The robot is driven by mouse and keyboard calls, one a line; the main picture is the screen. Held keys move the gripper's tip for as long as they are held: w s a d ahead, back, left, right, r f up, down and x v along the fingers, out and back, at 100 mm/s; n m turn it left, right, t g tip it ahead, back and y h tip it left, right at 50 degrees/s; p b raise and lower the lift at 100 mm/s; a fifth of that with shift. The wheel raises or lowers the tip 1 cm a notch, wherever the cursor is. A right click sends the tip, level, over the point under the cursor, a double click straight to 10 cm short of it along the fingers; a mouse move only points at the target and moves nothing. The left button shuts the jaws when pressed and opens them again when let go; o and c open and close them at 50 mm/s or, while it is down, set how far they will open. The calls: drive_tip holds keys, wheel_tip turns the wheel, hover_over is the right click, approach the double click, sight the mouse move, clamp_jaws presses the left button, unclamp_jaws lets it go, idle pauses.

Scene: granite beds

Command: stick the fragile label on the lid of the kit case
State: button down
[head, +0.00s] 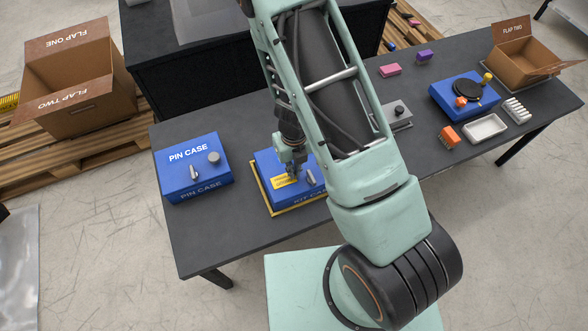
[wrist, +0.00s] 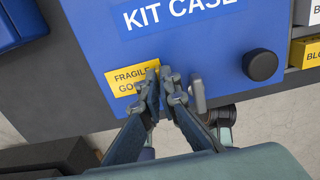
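The kit case (head: 268,163) is a blue box on the dark table, with a latch handle and a black knob on its lid. The lid also fills much of the wrist view (wrist: 215,55). The yellow fragile label (head: 283,183) is over the lid's front left part. In the wrist view, the label (wrist: 128,84) is left of the latch handle and below the "KIT CASE" lettering, roughly parallel with it. My gripper (wrist: 161,80) is closed at the label's right end and hides part of it. Whether the label touches the lid is unclear.
A blue pin case (head: 179,182) stands to the left. Yellow edging (head: 262,196) borders the kit case. A grey block (head: 397,112), a blue fixture (head: 446,99), a white tray (head: 485,129) and an open carton (head: 515,68) stand to the right.

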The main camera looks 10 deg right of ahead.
drive_tip(key=c, duration=2.1)
unclamp_jaws()
wheel_tip(320, 180, up, 12)
drive_tip(key=shift+f, duration=0.1)
